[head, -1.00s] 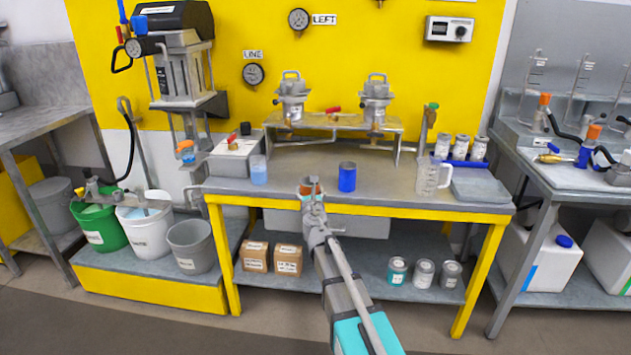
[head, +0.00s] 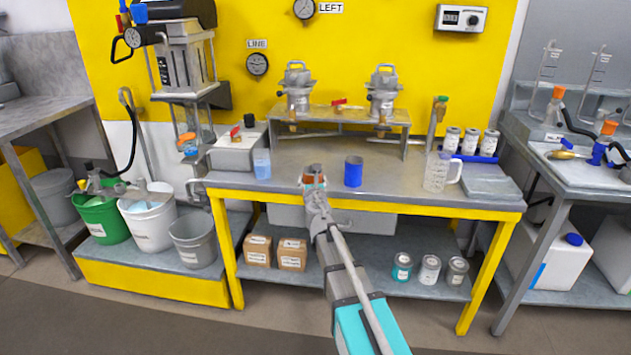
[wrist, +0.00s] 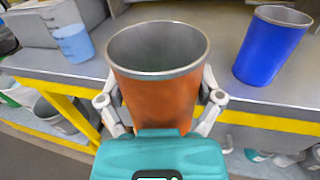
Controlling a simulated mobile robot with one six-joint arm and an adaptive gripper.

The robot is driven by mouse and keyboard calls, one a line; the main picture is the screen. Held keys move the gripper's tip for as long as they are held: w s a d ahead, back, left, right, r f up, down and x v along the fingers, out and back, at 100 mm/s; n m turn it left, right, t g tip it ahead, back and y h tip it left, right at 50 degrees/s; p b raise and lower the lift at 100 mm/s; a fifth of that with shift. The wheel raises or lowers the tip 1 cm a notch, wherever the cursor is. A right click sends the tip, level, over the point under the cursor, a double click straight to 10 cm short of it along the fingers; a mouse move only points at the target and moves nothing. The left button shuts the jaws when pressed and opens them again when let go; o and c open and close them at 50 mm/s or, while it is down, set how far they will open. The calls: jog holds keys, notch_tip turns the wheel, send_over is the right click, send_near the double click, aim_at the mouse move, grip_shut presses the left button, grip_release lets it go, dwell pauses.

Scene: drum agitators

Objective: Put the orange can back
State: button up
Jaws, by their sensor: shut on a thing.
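The orange can (wrist: 155,95) fills the middle of the wrist view, upright with its open top towards the camera. My gripper (wrist: 160,105) is shut around it, one finger on each side. In the head view the can (head: 313,178) is small, at the front edge of the grey bench (head: 400,190), with my gripper (head: 315,186) partly covering it. Whether the can touches the bench top is hard to tell. A blue can (head: 353,171) stands on the bench to its right; it also shows in the wrist view (wrist: 268,48).
A translucent blue beaker (head: 262,164) stands left of the can. A clear measuring jug (head: 438,172) and a grey tray (head: 490,185) are on the right. A metal stand with two pots (head: 384,95) is behind. The bench between has free room.

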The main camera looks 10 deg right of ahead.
jog(key=shift+r, duration=0.1)
jog(key=shift+d+r+y+p, duration=0.15)
jog(key=shift+r+y+p, duration=0.15)
jog(key=shift+r+p, duration=0.6)
notch_tip(320, 180, up, 10)
jog(key=s+d+n+y+p, duration=0.1)
jog(key=n+y+p, duration=0.3)
jog(key=p, duration=0.6)
jog(key=shift+s+g+y, duration=0.4)
jog(key=shift+s+y, duration=0.25)
jog(key=shift+y, duration=0.45)
jog(key=shift+w+f, duration=0.15)
jog(key=shift+f, duration=0.05)
jog(key=shift+w+d+f+b, duration=0.1)
jog(key=shift+w+f+b, duration=1.4)
jog(key=shift+w, duration=0.65)
jog(key=shift+w+d+f+b, duration=0.1)
jog(key=shift+w+f+b, duration=1.4)
jog(key=shift+w, duration=0.65)
jog(key=shift+w+d+f+b, duration=0.1)
jog(key=shift+w+f+b, duration=1.4)
jog(key=shift+w, duration=0.65)
